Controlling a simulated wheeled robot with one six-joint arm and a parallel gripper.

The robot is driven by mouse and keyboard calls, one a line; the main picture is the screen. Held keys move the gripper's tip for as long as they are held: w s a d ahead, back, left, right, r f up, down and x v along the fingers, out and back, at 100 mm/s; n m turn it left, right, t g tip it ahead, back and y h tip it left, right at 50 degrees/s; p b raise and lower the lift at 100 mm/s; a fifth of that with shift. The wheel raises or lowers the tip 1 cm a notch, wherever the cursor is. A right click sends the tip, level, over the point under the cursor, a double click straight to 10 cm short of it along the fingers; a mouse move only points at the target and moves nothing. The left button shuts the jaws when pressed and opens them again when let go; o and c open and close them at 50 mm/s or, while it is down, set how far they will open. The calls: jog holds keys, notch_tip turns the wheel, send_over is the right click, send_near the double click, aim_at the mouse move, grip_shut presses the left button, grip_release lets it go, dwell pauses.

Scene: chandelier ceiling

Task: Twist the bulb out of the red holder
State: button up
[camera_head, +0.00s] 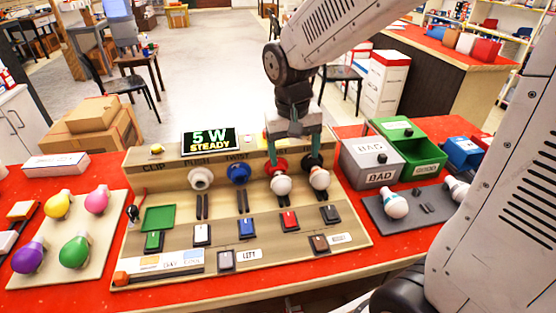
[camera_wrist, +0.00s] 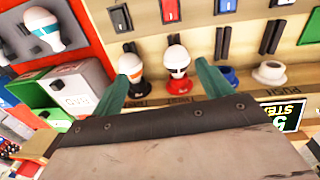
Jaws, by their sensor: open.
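The red holder (camera_head: 277,165) is on the sloped wooden panel with a white bulb (camera_head: 281,184) seated in it. In the wrist view the red holder (camera_wrist: 179,86) and its bulb (camera_wrist: 177,58) lie between my finger lines, closer to the right finger. My gripper (camera_head: 293,153) is open and empty, its teal fingers above the red and black holders. In the wrist view my gripper (camera_wrist: 162,74) has its left finger beside the bulb in the black holder (camera_wrist: 132,66). I cannot tell whether any finger touches a bulb.
An empty blue holder (camera_head: 238,173) and white holder (camera_head: 200,178) sit to the left. The black holder's bulb (camera_head: 320,179) is close on the right. A grey BAD bin (camera_head: 369,172) and a green bin (camera_head: 424,153) stand right. A display (camera_head: 209,141) reads "5 W STEADY".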

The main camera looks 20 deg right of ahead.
send_over(277, 177)
jog(key=f, duration=0.6)
jog(key=shift+d+f, duration=0.15)
jog(key=shift+d, duration=0.05)
jog(key=shift+f, duration=0.3)
jog(key=f, duration=0.7)
jog(key=shift+d+f, duration=0.2)
jog(key=shift+d, duration=0.15)
jog(key=shift+c, duration=0.4)
jog(key=c, duration=1.1)
jog(key=shift+o, duration=0.2)
jog(key=shift+g+h, duration=0.4)
jog(key=shift+h, duration=0.7)
jog(key=shift+a+h, duration=0.15)
jog(key=shift+h, duration=0.85)
